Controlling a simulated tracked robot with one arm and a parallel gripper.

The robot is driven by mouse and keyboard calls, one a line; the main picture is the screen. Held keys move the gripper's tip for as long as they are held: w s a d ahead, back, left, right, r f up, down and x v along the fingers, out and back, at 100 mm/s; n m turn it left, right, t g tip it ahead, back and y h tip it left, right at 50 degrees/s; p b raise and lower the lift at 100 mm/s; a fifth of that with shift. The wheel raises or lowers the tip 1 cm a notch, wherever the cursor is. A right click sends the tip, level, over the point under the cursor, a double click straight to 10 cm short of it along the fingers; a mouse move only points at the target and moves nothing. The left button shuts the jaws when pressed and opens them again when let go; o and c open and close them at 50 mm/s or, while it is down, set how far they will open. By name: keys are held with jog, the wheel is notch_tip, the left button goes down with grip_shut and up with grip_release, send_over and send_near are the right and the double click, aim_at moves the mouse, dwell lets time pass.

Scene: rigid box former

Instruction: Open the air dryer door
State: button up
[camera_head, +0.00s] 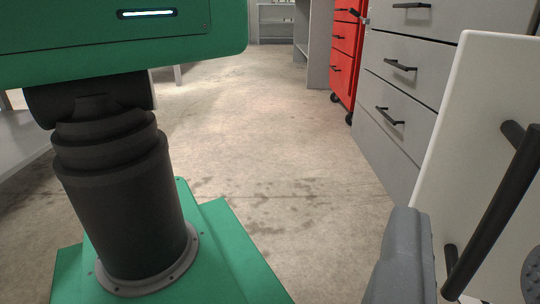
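A white panel (474,130) with a black bar handle (497,215) stands at the right; it looks like the air dryer door, though the dryer's body is not clear in view. The handle slants from upper right to lower left, on two short posts. My gripper (468,240) is at the lower right with its grey fingers apart. One finger is left of the handle, the other at the right picture edge, and the lower part of the handle shows between them. I cannot tell whether either finger touches it.
Grey drawer cabinets (419,60) with black handles stand behind the panel on the right. A red wheeled tool cabinet (345,55) is farther back. The concrete floor (270,130) in the middle is clear. My green base and black column fill the left.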

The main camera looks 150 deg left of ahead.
jog(key=shift+s+d+r, duration=0.1)
jog(key=shift+s+d, duration=0.1)
jog(key=shift+s, duration=0.65)
jog(key=shift+s+d, duration=0.2)
jog(key=shift+s, duration=0.65)
